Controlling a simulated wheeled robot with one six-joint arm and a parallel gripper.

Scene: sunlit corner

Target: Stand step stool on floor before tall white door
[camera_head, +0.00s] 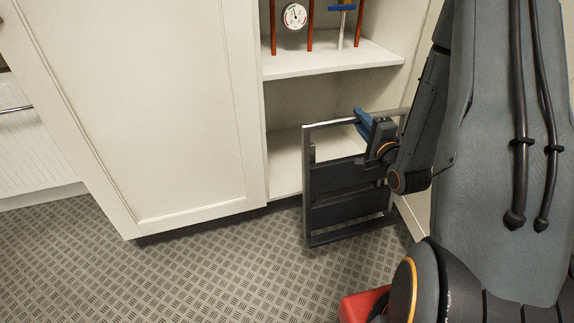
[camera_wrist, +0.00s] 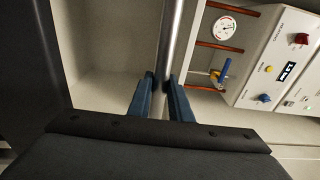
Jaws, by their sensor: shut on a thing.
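The step stool (camera_head: 337,178) is folded, with a grey metal frame and dark treads. It hangs upright in front of the open cabinet shelves, right of the tall white door (camera_head: 150,110). Its lower edge shows over the floor (camera_head: 230,265); I cannot tell whether it touches. My gripper (camera_head: 361,122) is shut on the stool's top bar at its right part, and the arm hides some of the stool's right side. In the wrist view my blue fingers (camera_wrist: 160,80) stand either side of the grey bar (camera_wrist: 173,35).
The open shelf (camera_head: 330,60) above holds a round gauge (camera_head: 294,17), red-brown pipes and a blue-handled valve (camera_head: 342,8). A red object (camera_head: 361,304) lies low beside my base. Patterned floor is clear before the door. A panel with knobs (camera_wrist: 285,60) shows in the wrist view.

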